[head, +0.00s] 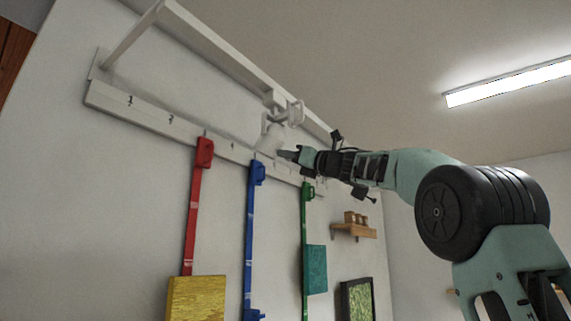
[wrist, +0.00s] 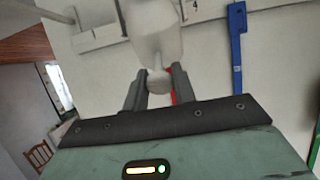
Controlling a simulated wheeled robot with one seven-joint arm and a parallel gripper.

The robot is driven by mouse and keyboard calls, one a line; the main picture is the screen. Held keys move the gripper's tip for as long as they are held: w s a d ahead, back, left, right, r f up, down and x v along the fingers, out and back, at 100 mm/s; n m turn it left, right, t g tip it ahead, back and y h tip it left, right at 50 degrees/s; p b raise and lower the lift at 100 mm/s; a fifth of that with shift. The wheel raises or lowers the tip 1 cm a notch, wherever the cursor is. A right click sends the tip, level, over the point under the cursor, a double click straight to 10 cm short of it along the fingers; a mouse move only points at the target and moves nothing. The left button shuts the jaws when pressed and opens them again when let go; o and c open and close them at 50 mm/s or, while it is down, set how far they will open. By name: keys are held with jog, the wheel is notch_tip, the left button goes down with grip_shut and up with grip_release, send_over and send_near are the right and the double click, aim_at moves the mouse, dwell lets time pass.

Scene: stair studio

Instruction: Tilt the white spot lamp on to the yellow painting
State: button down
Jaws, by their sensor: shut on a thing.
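The white spot lamp (head: 270,138) hangs under a white overhead rail near the wall, its head angled downward. In the wrist view its pale body (wrist: 155,35) fills the top middle, with a small rounded knob (wrist: 159,84) at its near end. My gripper (head: 284,154) reaches it from the right. In the wrist view my gripper (wrist: 157,88) has its dark fingers shut on the knob, one on each side. The yellow painting (head: 196,298) is low on the wall, below the red strip and left of the lamp. Where the lamp's beam falls cannot be made out.
A numbered white wall rail (head: 160,118) carries red (head: 193,215), blue (head: 250,225) and green (head: 305,245) strips. A teal painting (head: 316,268), a dark-framed green painting (head: 358,300) and a wooden shelf (head: 353,231) with small jars are further right. The overhead rail (head: 215,45) runs above my gripper.

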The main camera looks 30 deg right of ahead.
jog(key=shift+s+d+r, duration=0.1)
jog(key=shift+s+r, duration=0.4)
jog(key=shift+r, duration=0.1)
jog(key=c, duration=1.2)
grip_release()
jog(key=shift+s, duration=0.15)
jog(key=shift+w+f, duration=0.1)
jog(key=shift+w, duration=0.1)
jog(key=b+v, duration=1)
jog(key=v, duration=0.7)
jog(key=shift+s+f, duration=0.1)
jog(key=shift+f, duration=0.1)
